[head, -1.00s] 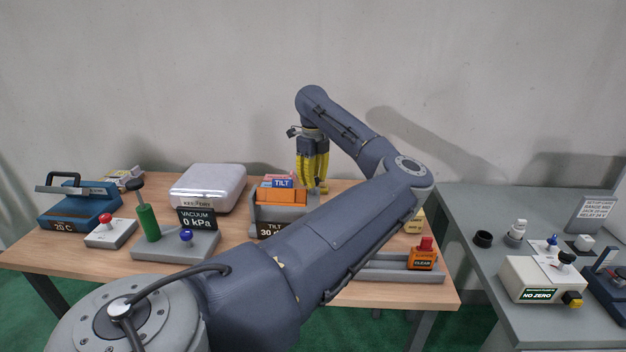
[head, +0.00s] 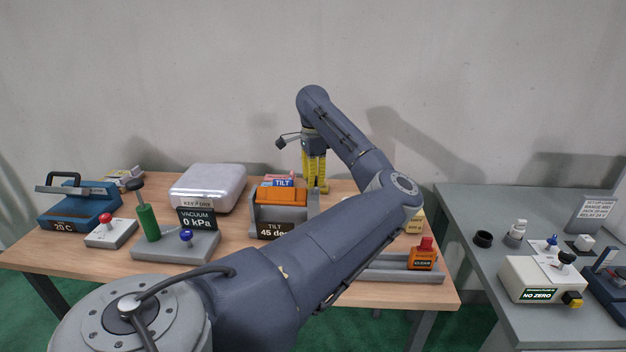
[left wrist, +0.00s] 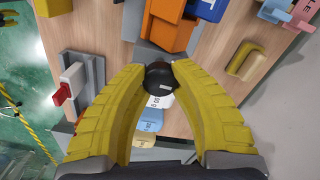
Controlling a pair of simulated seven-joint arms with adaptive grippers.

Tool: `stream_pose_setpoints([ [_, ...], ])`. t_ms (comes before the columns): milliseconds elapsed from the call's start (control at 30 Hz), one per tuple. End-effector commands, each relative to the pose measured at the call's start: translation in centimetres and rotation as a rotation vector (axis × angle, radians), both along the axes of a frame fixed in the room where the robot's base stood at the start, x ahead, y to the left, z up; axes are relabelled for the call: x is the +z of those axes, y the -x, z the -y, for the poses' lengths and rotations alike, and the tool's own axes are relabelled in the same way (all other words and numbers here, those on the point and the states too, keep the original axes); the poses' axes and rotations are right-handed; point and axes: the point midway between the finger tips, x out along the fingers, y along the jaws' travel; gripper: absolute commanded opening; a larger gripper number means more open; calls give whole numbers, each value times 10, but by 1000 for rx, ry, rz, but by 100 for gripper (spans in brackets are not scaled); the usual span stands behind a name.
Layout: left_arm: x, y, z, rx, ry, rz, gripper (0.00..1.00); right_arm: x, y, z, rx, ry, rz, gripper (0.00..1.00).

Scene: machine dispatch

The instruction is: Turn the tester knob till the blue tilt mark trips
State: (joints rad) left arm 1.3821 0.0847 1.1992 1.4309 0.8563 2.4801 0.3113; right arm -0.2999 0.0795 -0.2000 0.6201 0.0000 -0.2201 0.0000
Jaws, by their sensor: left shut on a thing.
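The tilt tester (head: 300,214) stands mid-table with a grey base and an orange block (head: 280,195). A blue TILT sign (head: 283,183) stands behind the block. The front display (head: 273,230) reads TILT 45 deg, its right end partly covered by my arm. My left gripper (head: 316,188), with yellow fingers, points down just right of the tester. In the left wrist view its fingertips (left wrist: 158,76) are shut on a round black knob (left wrist: 158,80). The orange block also shows there, at the top (left wrist: 166,22). My right gripper is out of view.
A vacuum stand (head: 176,245) with a green handle, a white case (head: 208,188) and a blue press (head: 80,207) stand left. An orange CLEAR block (head: 422,260) sits in a grey rail at right. A grey side table (head: 465,215) holds further instruments.

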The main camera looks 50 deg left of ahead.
Motion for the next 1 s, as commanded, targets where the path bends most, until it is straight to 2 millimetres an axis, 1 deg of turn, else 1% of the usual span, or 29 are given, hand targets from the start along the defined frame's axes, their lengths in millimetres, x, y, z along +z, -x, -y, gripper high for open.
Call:
stream_pose_setpoints([
  [1000, -1, 0, 0, 964, 0, -1, 0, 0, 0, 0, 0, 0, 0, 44],
])
